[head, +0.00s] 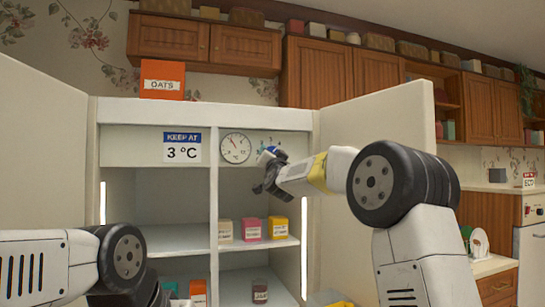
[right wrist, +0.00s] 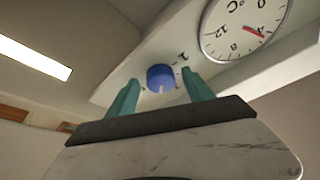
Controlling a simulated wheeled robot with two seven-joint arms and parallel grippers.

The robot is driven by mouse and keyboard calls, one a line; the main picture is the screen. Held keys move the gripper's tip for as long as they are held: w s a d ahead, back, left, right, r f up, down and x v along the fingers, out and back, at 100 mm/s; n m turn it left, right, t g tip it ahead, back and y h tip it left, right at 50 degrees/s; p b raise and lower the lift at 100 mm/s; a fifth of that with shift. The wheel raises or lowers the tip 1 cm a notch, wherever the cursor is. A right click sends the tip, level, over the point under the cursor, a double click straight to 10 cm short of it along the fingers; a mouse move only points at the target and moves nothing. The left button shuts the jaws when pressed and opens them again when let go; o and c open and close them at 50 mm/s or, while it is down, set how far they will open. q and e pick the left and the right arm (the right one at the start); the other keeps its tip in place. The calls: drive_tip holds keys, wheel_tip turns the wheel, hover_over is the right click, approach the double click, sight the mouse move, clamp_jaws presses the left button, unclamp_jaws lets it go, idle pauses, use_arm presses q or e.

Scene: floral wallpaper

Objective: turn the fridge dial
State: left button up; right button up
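The blue fridge dial (right wrist: 160,76) sits on a white panel in the right wrist view, with a pale pointer mark at its lower edge and small scale marks around it. The right gripper's teal fingers (right wrist: 160,92) are apart, one to each side of the dial; contact cannot be told. A round gauge (head: 235,148) with a red needle is left of the dial, beside a "KEEP AT 3 °C" sign (head: 182,147). My left gripper is out of view.
The fridge (head: 210,113) stands open, with its right door (head: 385,115) beside my right arm. Small labelled boxes (head: 251,229) and a jar (head: 260,291) stand on the shelves below. An orange OATS box (head: 162,79) stands on top.

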drive_tip(key=v, duration=0.7)
drive_tip(key=shift+s, duration=0.4)
drive_tip(key=shift+f, duration=0.15)
drive_tip(key=s+d+f+n+g, duration=0.2)
drive_tip(key=s+d+f+g, duration=0.2)
drive_tip(key=s+f, duration=0.6)
drive_tip(key=s+d+f+n+g, duration=0.2)
drive_tip(key=s+d+f+g, duration=0.3)
drive_tip(key=s+f, duration=0.6)
drive_tip(key=s+d+f+n+g, duration=0.1)
drive_tip(key=s+d+f+g, duration=0.4)
drive_tip(key=s+f, duration=0.5)
drive_tip(key=s+g, duration=0.1)
drive_tip(key=s, duration=0.8)
drive_tip(key=shift+f+n, duration=0.2)
drive_tip(key=shift+n, duration=0.2)
idle(2.4)
